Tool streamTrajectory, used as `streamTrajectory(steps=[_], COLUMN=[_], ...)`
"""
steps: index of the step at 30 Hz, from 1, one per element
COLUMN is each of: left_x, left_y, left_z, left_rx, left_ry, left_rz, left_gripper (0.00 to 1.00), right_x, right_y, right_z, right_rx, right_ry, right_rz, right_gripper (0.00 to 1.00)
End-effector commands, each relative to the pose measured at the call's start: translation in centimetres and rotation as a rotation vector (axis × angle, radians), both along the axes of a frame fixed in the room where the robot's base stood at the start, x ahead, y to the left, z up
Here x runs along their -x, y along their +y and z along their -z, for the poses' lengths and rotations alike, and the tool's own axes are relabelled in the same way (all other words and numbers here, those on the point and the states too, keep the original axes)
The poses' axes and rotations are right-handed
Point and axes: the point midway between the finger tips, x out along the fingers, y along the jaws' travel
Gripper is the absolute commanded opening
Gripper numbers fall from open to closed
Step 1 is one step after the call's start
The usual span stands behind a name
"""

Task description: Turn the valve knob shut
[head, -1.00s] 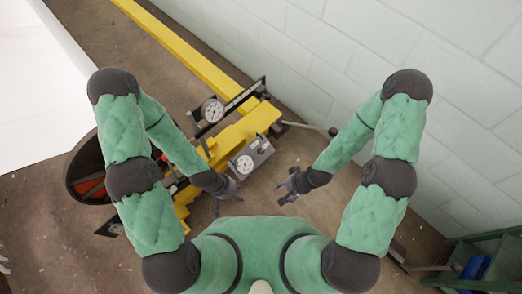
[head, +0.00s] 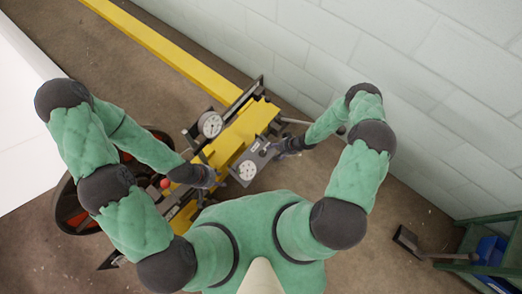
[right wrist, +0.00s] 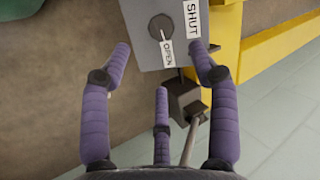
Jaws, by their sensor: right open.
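The valve knob (right wrist: 161,27) is a dark round knob on the face of a grey box (right wrist: 147,55) at the top of the right wrist view. A SHUT label (right wrist: 191,18) is beside it and an OPEN label (right wrist: 167,53) is just below it; its pointer appears to lie toward OPEN. My right gripper (right wrist: 162,60) has its purple fingers spread and empty, just short of the knob. In the head view my right gripper (head: 277,149) is at the right side of the grey box with the gauge. My left gripper (head: 212,178) is left of that box; its fingers are unclear.
A yellow beam machine (head: 230,135) carries a dial gauge (head: 210,124) and another gauge (head: 247,170). A metal lever (right wrist: 190,140) runs beneath my right fingers. A red ball-topped lever (head: 165,183) is near my left arm. A green shelf (head: 485,245) is at lower right.

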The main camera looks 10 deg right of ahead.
Motion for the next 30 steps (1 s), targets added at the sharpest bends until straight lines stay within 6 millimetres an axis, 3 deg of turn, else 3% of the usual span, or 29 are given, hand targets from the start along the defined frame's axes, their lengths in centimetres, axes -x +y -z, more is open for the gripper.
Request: streamTrajectory(steps=[16,30], left_x=[0.0,0.0], left_y=[0.0,0.0], left_z=[3.5,3.9], left_rx=[0.0,0.0], left_ry=[0.0,0.0], left_rz=[0.0,0.0], left_gripper=[0.4,0.4], right_x=[-2.1,-2.6], right_y=[4.2,5.0], right_z=[7.4,8.6], right_rx=[0.0,0.0], right_ry=[0.001,0.0], right_rz=[-0.003,-0.001], right_gripper=[0.61,0.61])
